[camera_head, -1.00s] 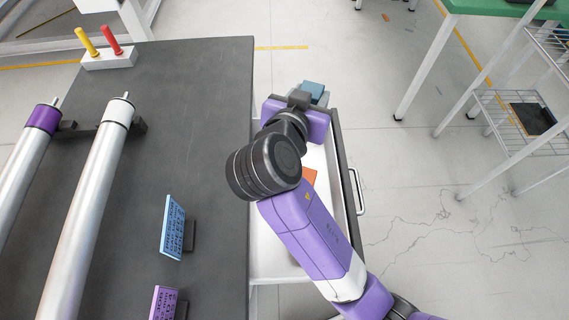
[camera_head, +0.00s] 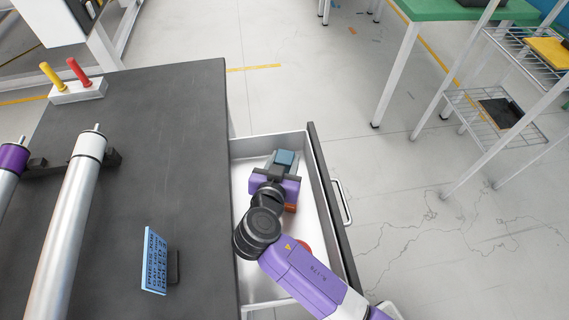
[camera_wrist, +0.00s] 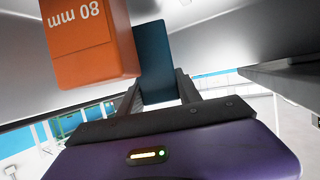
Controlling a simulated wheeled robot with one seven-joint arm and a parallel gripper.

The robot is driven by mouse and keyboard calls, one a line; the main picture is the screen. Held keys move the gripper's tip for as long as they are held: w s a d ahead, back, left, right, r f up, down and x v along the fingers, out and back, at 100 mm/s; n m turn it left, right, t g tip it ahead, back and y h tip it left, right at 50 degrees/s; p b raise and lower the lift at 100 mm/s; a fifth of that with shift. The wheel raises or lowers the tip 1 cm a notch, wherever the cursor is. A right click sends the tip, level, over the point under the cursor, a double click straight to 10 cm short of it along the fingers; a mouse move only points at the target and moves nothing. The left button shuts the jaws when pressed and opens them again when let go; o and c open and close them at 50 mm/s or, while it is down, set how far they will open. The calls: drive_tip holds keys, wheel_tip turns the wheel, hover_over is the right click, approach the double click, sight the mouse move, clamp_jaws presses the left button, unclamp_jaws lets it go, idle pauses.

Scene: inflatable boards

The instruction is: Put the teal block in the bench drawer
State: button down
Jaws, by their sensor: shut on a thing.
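The teal block (camera_head: 286,158) is at the tip of my gripper (camera_head: 283,166), which is shut on it. In the wrist view the teal block (camera_wrist: 156,62) sits between the two fingers of my gripper (camera_wrist: 160,88). The open bench drawer (camera_head: 247,152) is a white-grey tray at the bench's right side. In the head view, the gripper and block are over or within the drawer's far part; whether the block touches the drawer floor I cannot tell.
An orange block marked 80 mm (camera_wrist: 92,42) is close beside the teal block; it is partly hidden by my arm in the head view (camera_head: 290,208). The dark bench top (camera_head: 170,130) holds metal rollers (camera_head: 68,225), a blue sign (camera_head: 154,262) and a peg holder (camera_head: 78,92).

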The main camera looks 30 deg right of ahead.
drive_tip(key=shift+f, duration=0.85)
drive_tip(key=shift+f, duration=0.15)
drive_tip(key=c, duration=0.8)
unclamp_jaws()
drive_tip(key=shift+c, duration=0.2)
drive_tip(key=shift+r, duration=0.25)
drive_tip(key=v, duration=0.7)
drive_tip(key=shift+s+a, duration=0.15)
